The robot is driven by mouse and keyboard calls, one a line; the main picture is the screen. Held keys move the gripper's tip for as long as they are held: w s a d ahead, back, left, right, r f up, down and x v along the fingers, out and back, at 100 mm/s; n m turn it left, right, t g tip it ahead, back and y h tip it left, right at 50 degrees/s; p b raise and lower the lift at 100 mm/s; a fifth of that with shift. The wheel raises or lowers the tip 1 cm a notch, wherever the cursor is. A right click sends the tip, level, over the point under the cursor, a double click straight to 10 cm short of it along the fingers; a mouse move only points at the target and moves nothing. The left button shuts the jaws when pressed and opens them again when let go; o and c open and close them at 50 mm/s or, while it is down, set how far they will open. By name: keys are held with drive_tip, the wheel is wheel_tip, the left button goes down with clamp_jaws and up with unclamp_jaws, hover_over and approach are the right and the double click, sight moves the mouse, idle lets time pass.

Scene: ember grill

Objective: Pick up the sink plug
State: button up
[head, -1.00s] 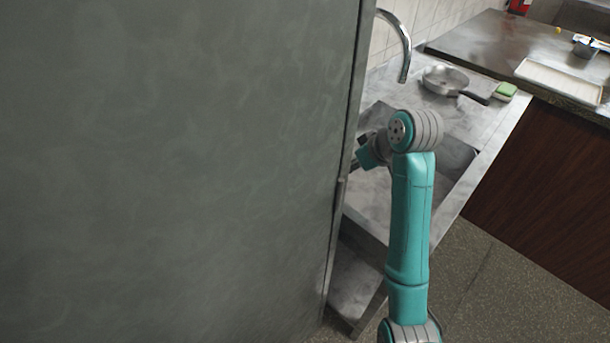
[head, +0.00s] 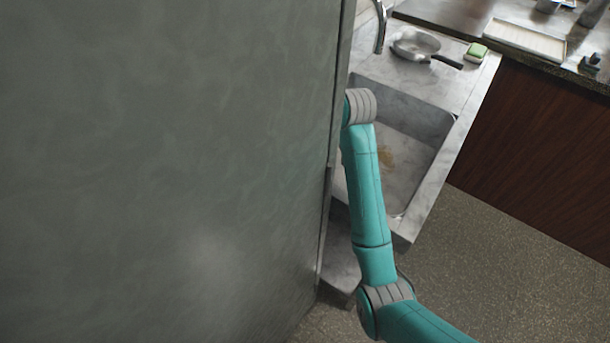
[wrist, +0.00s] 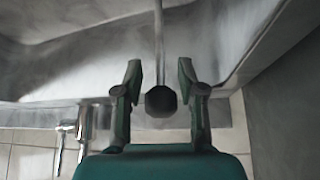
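In the wrist view, a dark, rounded knob (wrist: 160,101) with a thin grey rod or chain running up the picture lies between the fingers of my gripper (wrist: 159,70). It looks like the sink plug, but I cannot tell for certain. My gripper is open, with a gap visible on each side of the knob. In the head view, my gripper is hidden and no plug can be made out. The stone sink (head: 425,122) is partly covered by my arm, and a brownish stain shows in its basin.
A large grey panel (head: 170,170) fills the left of the head view, close to my arm. A tap spout (head: 381,30), a pan (head: 415,46) and a green sponge (head: 477,51) are at the sink's back. A pale tray (head: 525,40) lies on the dark counter.

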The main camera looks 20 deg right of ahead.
drive_tip(key=shift+x, duration=1.6)
clamp_jaws()
drive_tip(key=shift+r, duration=0.1)
